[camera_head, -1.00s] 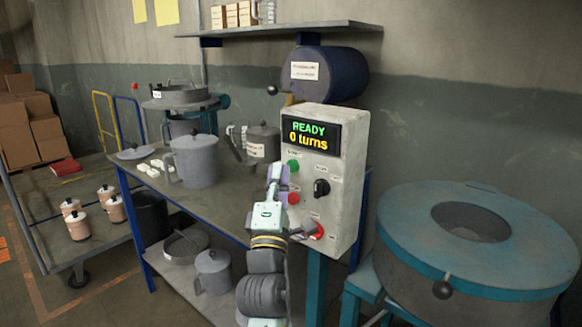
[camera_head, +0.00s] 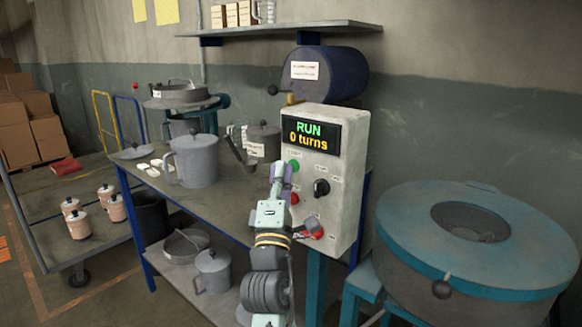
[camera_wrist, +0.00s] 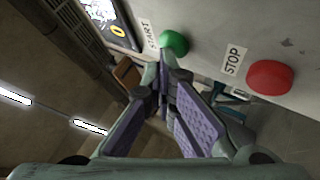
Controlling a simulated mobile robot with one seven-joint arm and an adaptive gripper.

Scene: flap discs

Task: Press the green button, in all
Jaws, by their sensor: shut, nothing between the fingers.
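The green button (camera_head: 294,165) sits on the front of the white control box (camera_head: 347,150), below its display (camera_head: 310,137), which reads "RUN" and "0 turns". In the wrist view the green button (camera_wrist: 174,43) is beside the START label, just beyond my fingertips. My gripper (camera_head: 278,170) is shut and empty, its tips just left of and close to the button. I cannot tell whether they touch it. In the wrist view my gripper (camera_wrist: 163,72) shows its purple pads angled together toward the tips.
A red button (camera_wrist: 270,77) labelled STOP is right of the green one in the wrist view. A workbench (camera_head: 215,200) with grey pots stands left, and a round teal-topped machine (camera_head: 400,215) right.

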